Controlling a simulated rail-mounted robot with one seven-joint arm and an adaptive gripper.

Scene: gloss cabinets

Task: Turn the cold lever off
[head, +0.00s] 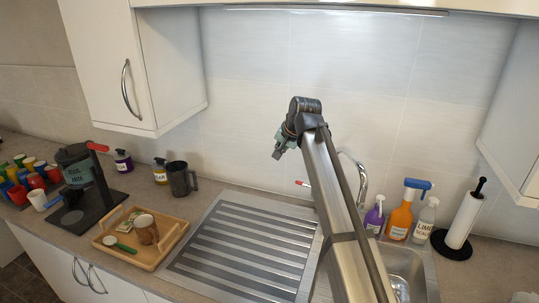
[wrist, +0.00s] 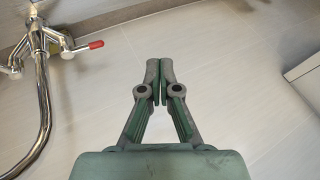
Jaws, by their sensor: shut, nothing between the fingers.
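The chrome tap shows its curved spout (head: 362,180) behind my arm in the head view; in the wrist view the tap (wrist: 44,100) is at the left. A lever with a red tip (wrist: 95,45) points right from the tap body, and its red tip also shows in the head view (head: 301,183). A second lever (wrist: 12,70) sits on the tap's other side, near the left edge; no blue marking shows on it. In the head view it is hidden by my arm. My gripper (wrist: 158,72) is shut and empty, apart from the tap.
The sink (head: 405,272) lies below my arm, beside the ridged drainboard (head: 240,250). Spray bottles (head: 400,218) and a paper towel roll (head: 464,222) stand at right. A wooden tray (head: 170,248) and a dark mug (head: 180,180) are at left. Wall cabinets (head: 170,70) hang above.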

